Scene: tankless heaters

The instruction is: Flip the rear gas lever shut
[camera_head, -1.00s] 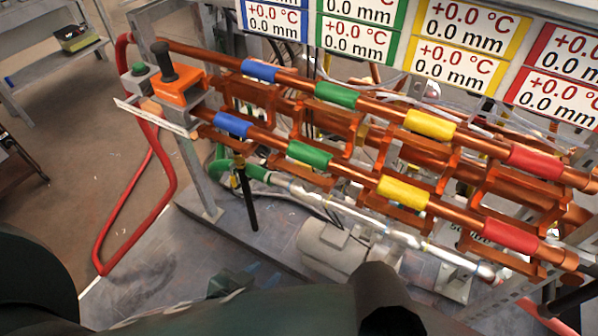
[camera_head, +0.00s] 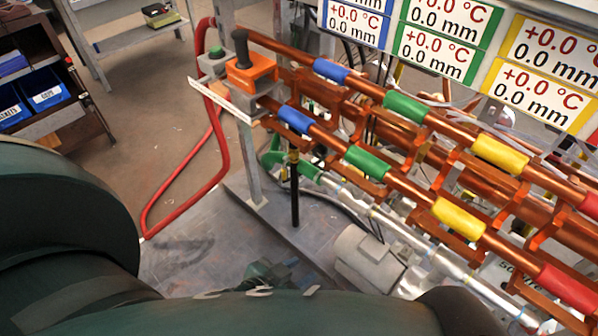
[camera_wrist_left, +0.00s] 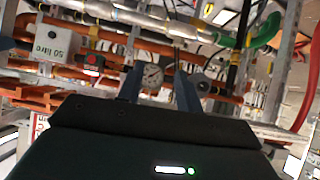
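A black lever (camera_head: 295,190) hangs nearly straight down from a valve below the copper pipes, by a green pipe bend. A similar black handle shows at the top of the left wrist view (camera_wrist_left: 240,48), beside a green pipe. I cannot tell for sure whether this is the rear gas lever. My left gripper (camera_wrist_left: 158,88) has its two fingers apart, with a round gauge (camera_wrist_left: 153,75) visible behind the gap. It holds nothing visible and is apart from the lever. In the head view my dark arm covers the bottom and hides the left fingers. My right gripper is not seen.
Copper pipes with coloured bands (camera_head: 365,160) run across the right. An orange box with a black knob (camera_head: 250,70) stands on the frame post. A red hose (camera_head: 185,190) loops at left. A grey pump (camera_head: 370,260) sits low. Open floor lies left, before blue bins (camera_head: 45,90).

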